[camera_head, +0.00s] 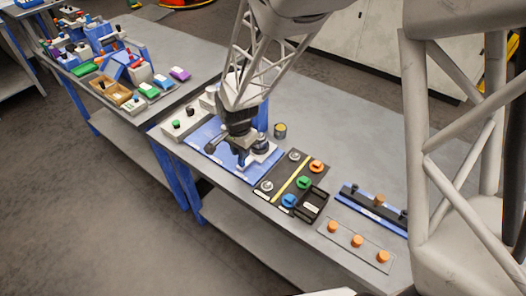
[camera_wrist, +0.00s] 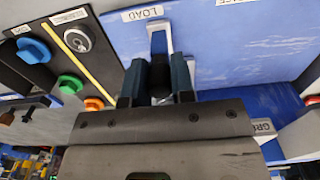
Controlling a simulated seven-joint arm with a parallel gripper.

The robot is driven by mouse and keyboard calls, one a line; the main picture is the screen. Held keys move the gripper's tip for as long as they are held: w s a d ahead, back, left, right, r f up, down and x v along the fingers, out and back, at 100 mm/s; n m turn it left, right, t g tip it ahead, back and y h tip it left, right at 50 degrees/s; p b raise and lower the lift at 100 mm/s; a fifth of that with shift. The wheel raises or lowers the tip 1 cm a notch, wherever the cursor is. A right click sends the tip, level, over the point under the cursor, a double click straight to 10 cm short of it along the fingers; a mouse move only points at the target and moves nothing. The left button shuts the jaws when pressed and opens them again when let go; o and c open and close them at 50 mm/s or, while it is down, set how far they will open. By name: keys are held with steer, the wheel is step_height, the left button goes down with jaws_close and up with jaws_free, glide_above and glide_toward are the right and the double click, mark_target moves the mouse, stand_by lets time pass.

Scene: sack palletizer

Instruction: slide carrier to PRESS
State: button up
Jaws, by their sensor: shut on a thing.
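My gripper (camera_head: 243,158) is low over the blue station plate (camera_head: 208,136) on the bench. In the wrist view its two dark fingers (camera_wrist: 158,85) are closed on a dark upright knob between them. The knob appears to belong to the carrier, which is mostly hidden by my gripper. A pale strip (camera_wrist: 158,32) runs out beyond the knob, beside a LOAD label (camera_wrist: 144,12). A PRESS label cannot be read in either view. Another label (camera_wrist: 236,2) on the blue plate is cut off at the top edge.
Right of the blue plate is a dark panel (camera_head: 278,185) with a yellow line and green, orange and blue knobs. A pale box with dark and green knobs (camera_head: 180,125) stands to the left. A grey plate with orange knobs (camera_head: 350,244) lies farther right.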

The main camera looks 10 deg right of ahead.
steer(key=shift+w+a, duration=7.2)
steer(key=o, duration=1)
steer(key=shift+o, duration=0.2)
steer(key=shift+r, duration=0.35)
steer(key=shift+r, duration=0.7)
steer(key=shift+r, duration=0.65)
steer(key=shift+r, duration=0.35)
steer(key=shift+r, duration=0.35)
